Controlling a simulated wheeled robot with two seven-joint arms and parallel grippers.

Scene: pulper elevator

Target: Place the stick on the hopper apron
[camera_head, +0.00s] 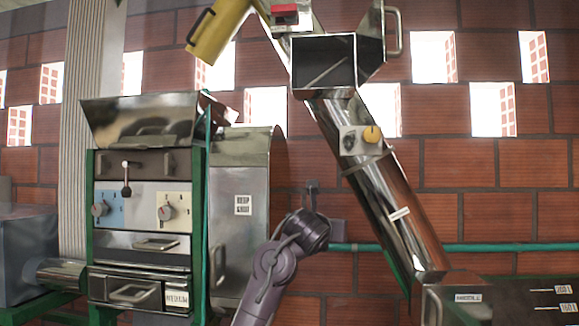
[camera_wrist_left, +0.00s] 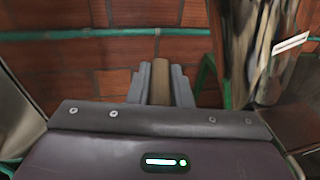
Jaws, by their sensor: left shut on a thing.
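My left gripper (camera_wrist_left: 160,84) is shut on a brown stick (camera_wrist_left: 160,76), whose short visible part stands upright between the grey fingers. The rest of the stick is hidden. In the head view my left arm rises at the lower middle, between the green-framed machine and the slanted metal tube; its fingers and the stick cannot be made out clearly there. A flared metal hopper (camera_head: 142,122) with a sloping front panel tops the machine at the left, apart from my gripper. I cannot tell exactly which panel is the apron. My right gripper is not in view.
The slanted metal tube (camera_head: 392,205) stands right of my arm and also shows in the left wrist view (camera_wrist_left: 247,60). A teal pipe (camera_head: 480,247) runs along the brick wall. A yellow cylinder (camera_head: 217,32) hangs at the top. A labelled metal box (camera_head: 500,301) stands at lower right.

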